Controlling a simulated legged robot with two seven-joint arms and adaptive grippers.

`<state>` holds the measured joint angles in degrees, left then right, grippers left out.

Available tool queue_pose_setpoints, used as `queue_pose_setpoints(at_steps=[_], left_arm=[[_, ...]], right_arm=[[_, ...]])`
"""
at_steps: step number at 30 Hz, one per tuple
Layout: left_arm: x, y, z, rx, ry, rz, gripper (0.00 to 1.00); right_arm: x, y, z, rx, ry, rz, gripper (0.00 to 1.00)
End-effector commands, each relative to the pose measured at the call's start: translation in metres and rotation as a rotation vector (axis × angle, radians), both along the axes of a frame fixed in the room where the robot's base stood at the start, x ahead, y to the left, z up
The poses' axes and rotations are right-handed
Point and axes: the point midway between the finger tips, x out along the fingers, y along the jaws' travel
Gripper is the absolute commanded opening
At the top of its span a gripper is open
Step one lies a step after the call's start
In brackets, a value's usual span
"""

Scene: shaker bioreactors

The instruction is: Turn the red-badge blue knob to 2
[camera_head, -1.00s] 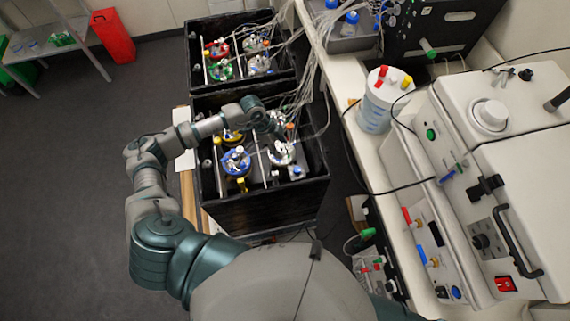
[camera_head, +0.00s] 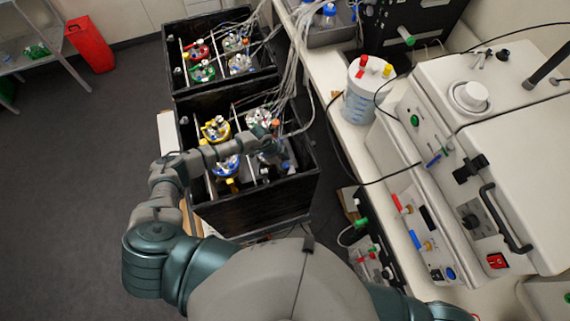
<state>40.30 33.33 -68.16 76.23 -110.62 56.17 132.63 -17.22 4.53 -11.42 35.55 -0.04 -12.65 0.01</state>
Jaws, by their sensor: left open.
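My left gripper (camera_head: 274,156) is over the right part of the near black box (camera_head: 255,212), above the vessels there. Its fingers are small and dark and hard to make out, but they are open. Vessels with a yellow top (camera_head: 215,128) and a blue top (camera_head: 226,167) stand in the box's left part; my forearm crosses between them. A round blue knob-like part (camera_head: 450,274) sits low on the white machine's front panel, left of a red switch (camera_head: 497,261). No red badge or number is legible on it. My right gripper is out of view.
A far black box (camera_head: 222,84) holds more vessels with red and green tops. Tubes (camera_head: 290,75) run from the boxes to the bench. A white canister (camera_head: 365,90) stands on the bench beside the white machine (camera_head: 490,95).

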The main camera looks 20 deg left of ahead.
Motion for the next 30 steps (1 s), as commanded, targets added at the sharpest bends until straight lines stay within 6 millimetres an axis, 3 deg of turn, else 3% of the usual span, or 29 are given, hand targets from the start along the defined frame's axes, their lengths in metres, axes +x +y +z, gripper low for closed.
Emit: queue_pose_setpoints(at_steps=[11,15,17,18,23,30], left_arm=[[0.0003,-0.002,-0.0052,0.0,-0.001,0.0,0.53],[0.0003,-0.002,-0.0052,0.0,0.0,0.0,0.18],[0.0004,-0.002,-0.0052,0.0,-0.001,0.0,0.03],[0.0005,-0.0019,-0.0052,0.0,-0.001,0.0,0.0],[0.0011,-0.0017,-0.0053,0.002,-0.001,-0.019,0.0],[0.0031,-0.0015,-0.0062,0.003,-0.001,-0.241,0.0]], right_arm=[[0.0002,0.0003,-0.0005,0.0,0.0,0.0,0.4],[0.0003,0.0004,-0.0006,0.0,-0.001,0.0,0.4],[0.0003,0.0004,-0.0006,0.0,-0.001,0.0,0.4],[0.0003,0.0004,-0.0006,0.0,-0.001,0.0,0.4],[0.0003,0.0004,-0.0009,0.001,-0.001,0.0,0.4],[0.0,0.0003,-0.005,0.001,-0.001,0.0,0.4]])
